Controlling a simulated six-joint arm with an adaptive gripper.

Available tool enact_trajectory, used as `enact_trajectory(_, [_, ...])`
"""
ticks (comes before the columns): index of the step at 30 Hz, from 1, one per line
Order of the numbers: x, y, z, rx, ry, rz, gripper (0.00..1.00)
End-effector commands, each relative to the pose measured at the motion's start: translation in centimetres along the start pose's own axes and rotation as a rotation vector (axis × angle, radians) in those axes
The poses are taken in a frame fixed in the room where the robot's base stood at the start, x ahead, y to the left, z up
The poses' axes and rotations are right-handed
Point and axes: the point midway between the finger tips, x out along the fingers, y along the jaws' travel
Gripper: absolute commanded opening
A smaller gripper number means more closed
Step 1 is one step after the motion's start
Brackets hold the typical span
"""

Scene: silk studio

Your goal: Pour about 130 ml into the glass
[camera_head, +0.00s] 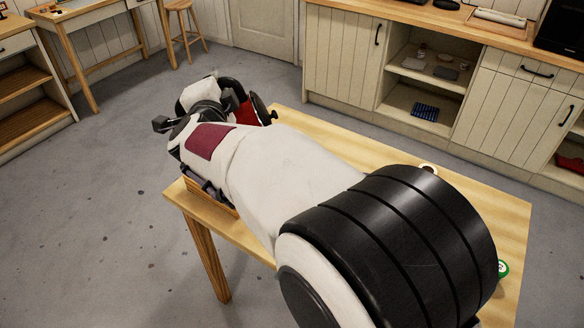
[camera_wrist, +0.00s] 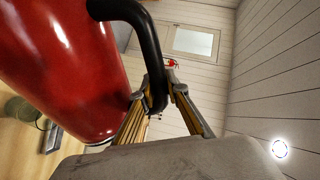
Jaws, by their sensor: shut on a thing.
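A glossy red jug with a black handle (camera_wrist: 45,60) fills the upper left of the wrist view and looks tilted there. My gripper (camera_wrist: 157,95) is shut on its black handle (camera_wrist: 152,50). In the head view, the red jug (camera_head: 245,110) shows only in part beyond my gripper (camera_head: 232,98), near the far left end of the table. My arm hides most of it. I cannot make out the glass in either view, nor whether anything is flowing from the jug.
The wooden table (camera_head: 490,200) is largely covered by my arm. A wooden box edge (camera_head: 222,206) shows at its left corner. A small white round thing (camera_head: 428,168) and a green-rimmed thing (camera_head: 503,268) lie near the right side. Cabinets (camera_head: 340,55) stand behind.

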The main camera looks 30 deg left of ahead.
Motion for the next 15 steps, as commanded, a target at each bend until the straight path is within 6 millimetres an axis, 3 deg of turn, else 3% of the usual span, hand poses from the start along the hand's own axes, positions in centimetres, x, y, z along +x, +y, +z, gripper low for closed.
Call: enact_trajectory(15, [-0.2, -1.2, 1.3, -0.111, 0.024, -0.007, 0.00])
